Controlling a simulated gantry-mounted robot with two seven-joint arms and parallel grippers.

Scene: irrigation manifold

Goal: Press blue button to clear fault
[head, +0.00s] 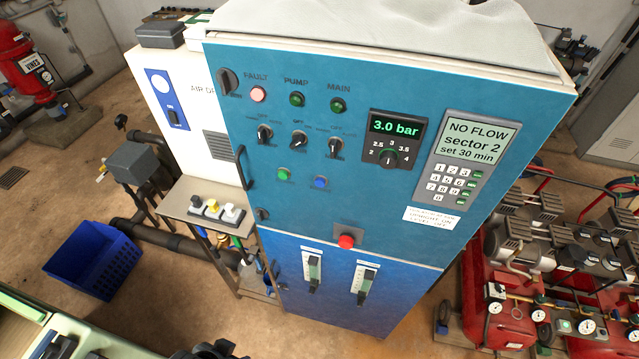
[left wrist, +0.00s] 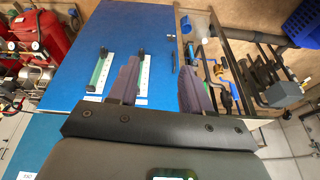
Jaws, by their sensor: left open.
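The small blue button (head: 320,182) is on the upper teal door of the cabinet, right of a green button (head: 283,173), in the head view. The fault lamp (head: 258,94) at upper left glows pale pink. The display (head: 472,139) reads "NO FLOW sector 2 set 30 min". My left gripper (left wrist: 157,68) is open and empty in the left wrist view, its fingers apart before the lower blue panel (left wrist: 110,35). The blue button is not visible in that view. My right gripper is not in view.
A red mushroom button (head: 346,241) sits below the blue button. Two slide levers (head: 314,272) (head: 365,280) are on the lower panel. A black door handle (head: 244,167) sticks out at left. A side stand (head: 195,195), blue crate (head: 95,262) and red pumps (head: 500,310) flank the cabinet.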

